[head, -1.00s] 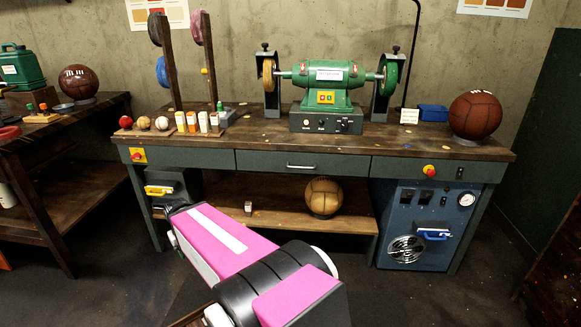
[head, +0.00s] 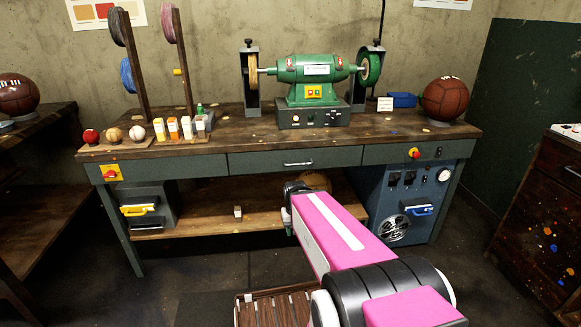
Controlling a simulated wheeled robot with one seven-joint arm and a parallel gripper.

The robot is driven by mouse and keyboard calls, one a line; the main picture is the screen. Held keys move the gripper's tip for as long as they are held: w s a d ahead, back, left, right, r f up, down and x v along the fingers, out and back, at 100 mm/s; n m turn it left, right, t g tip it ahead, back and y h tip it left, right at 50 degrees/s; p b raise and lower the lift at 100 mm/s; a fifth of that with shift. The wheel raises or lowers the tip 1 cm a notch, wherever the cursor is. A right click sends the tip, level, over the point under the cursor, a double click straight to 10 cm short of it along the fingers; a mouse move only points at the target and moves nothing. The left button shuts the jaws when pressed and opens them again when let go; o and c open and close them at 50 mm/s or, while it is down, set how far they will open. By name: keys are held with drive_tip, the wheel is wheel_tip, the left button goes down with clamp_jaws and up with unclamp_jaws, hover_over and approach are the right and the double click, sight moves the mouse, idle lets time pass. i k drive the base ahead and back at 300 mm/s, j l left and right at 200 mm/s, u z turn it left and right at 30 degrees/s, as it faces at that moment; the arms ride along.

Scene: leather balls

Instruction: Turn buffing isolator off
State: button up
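The green buffing machine (head: 317,72) stands on the bench, with a yellow switch plate (head: 313,92) on its front and a wheel at each end. A red rotary switch on a yellow plate (head: 110,173) sits at the left end of the bench front. A red knob on a yellow base (head: 414,154) sits at the right end. I cannot read labels or switch positions. My pink arm reaches forward below the bench's drawer. At its far end, dark parts (head: 292,205) show beside the lower shelf; I cannot make out fingers. Both switches are apart from my arm.
The workbench (head: 230,125) carries several small balls and bottles at left, and a brown ball (head: 445,98) at right. A blue cabinet (head: 385,195) and a dark box with a yellow handle (head: 140,210) are underneath. A paint-spotted cabinet (head: 550,215) stands at right.

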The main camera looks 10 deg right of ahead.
sight(111, 173)
drive_tip(key=z, duration=0.15)
drive_tip(key=u, duration=1.6)
